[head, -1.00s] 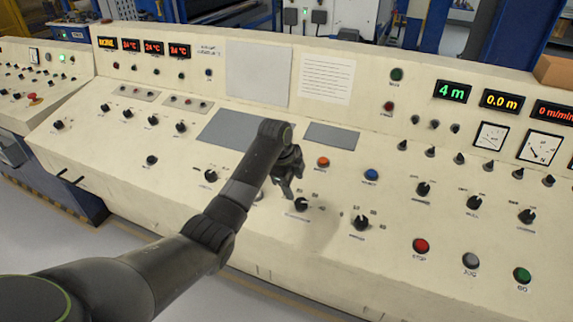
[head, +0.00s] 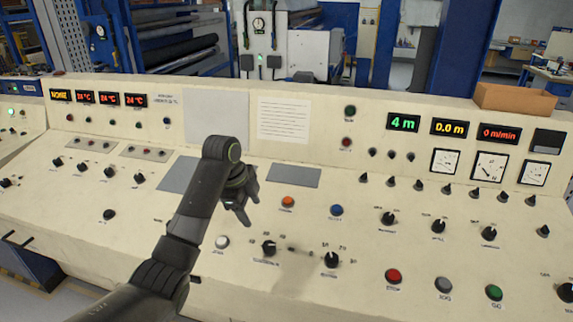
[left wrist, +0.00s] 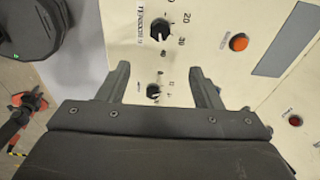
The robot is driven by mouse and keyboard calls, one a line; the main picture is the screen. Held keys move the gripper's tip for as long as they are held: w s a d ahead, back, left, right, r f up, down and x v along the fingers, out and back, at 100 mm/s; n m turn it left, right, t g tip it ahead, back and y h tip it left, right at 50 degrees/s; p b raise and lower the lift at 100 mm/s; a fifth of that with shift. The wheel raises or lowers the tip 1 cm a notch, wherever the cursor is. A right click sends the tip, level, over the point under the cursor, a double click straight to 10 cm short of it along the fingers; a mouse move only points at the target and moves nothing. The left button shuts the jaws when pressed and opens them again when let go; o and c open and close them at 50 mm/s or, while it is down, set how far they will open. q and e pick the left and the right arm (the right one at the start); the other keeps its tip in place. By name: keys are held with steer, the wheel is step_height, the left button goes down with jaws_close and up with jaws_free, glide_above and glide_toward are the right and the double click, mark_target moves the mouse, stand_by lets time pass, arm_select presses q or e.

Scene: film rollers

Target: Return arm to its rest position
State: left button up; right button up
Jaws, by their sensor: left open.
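My left arm comes in from the bottom left of the head view. My left gripper (head: 247,204) is above the sloping cream control panel (head: 330,205), apart from its knobs as far as I can tell. Its jaws are open and empty. In the left wrist view the two spread fingers of the left gripper (left wrist: 161,75) frame a black knob (left wrist: 154,91) beyond them. Another knob (left wrist: 160,30) with a number scale lies farther up. My right gripper is not in view.
The panel carries an orange button (head: 288,202), a blue button (head: 336,210), a red button (head: 393,276) and several knobs. Displays read 4 m (head: 404,122) and 0.0 m (head: 449,127). A cardboard box (head: 515,101) sits on the back ledge. Machinery stands behind.

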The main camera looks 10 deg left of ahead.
arm_select(q)
steer(key=s+a+f+n+y, duration=0.15)
steer(key=s+f+n, duration=0.25)
steer(key=s+f, duration=0.45)
steer(key=s+a+f+n, duration=0.2)
steer(key=s+f+n, duration=0.3)
steer(key=s+f, duration=0.4)
steer(key=s+a+r+n+t+y, duration=0.2)
steer(key=s+n, duration=0.8)
steer(key=s, duration=1.5)
steer(key=a+f+g, duration=0.2)
steer(key=a+f, duration=0.1)
steer(key=f, duration=2.2)
steer(key=s+d+f+g, duration=0.1)
steer(key=s+f, duration=1.4)
steer(key=f, duration=0.2)
steer(key=shift+d+b, duration=0.2)
steer(key=shift+b, duration=0.1)
